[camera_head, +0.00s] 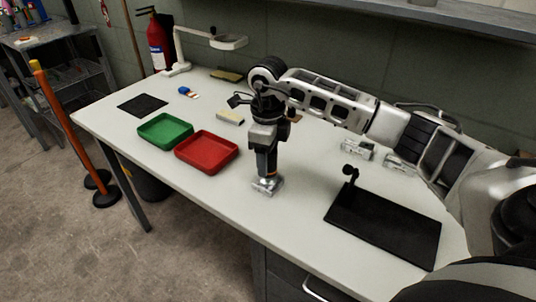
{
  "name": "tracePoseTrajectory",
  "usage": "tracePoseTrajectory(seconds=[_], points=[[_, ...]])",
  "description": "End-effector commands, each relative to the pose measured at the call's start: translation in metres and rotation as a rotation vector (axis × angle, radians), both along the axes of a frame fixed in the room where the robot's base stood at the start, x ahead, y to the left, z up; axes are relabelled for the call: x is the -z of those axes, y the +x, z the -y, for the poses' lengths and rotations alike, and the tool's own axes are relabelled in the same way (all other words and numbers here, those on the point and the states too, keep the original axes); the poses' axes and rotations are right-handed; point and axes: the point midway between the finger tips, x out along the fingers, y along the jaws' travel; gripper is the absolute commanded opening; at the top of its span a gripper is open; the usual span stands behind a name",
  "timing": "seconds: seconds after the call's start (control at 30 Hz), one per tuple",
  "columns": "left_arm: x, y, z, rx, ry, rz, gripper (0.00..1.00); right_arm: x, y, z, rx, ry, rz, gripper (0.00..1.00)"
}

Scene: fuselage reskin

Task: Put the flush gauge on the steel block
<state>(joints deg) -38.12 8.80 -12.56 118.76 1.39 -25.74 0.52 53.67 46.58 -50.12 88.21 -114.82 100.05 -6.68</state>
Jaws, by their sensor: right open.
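The steel block (267,187) is a small shiny metal piece on the white table, near its front edge. My right gripper (266,173) points straight down above it, with its jaws open. A dark part with an orange patch (273,166) shows between or beside the fingers, just above the block. It looks like the flush gauge, upright, but the fingers hide much of it. I cannot tell whether it touches the block. My left gripper is not in view.
A red tray (206,166) and a green tray (165,142) lie left of the gripper. A black mat (385,222), a small dark upright part (350,172) and metal pieces (357,149) are on the right. A lamp (180,66) stands behind. The front middle is clear.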

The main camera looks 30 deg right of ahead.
Motion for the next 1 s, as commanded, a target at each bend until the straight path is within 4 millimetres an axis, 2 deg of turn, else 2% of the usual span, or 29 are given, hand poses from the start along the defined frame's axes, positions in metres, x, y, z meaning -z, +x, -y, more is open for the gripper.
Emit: tracePoseTrajectory(seconds=[0.17, 0.5, 0.7, 0.9, 1.0], points=[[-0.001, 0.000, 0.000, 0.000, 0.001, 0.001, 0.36, -0.013, 0.001, 0.000, 0.000, 0.000, 0.004, 0.59], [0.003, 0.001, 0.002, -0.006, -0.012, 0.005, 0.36, -0.084, 0.001, 0.000, -0.001, 0.001, 0.007, 0.59], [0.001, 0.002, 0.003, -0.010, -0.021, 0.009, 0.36, -0.114, 0.001, 0.000, 0.000, 0.000, 0.002, 0.59], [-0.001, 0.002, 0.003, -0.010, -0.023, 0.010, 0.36, -0.123, 0.000, 0.000, 0.000, 0.001, -0.001, 0.59], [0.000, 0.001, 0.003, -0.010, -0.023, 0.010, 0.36, -0.115, -0.001, -0.011, -0.020, 0.038, -0.005, 0.59]])
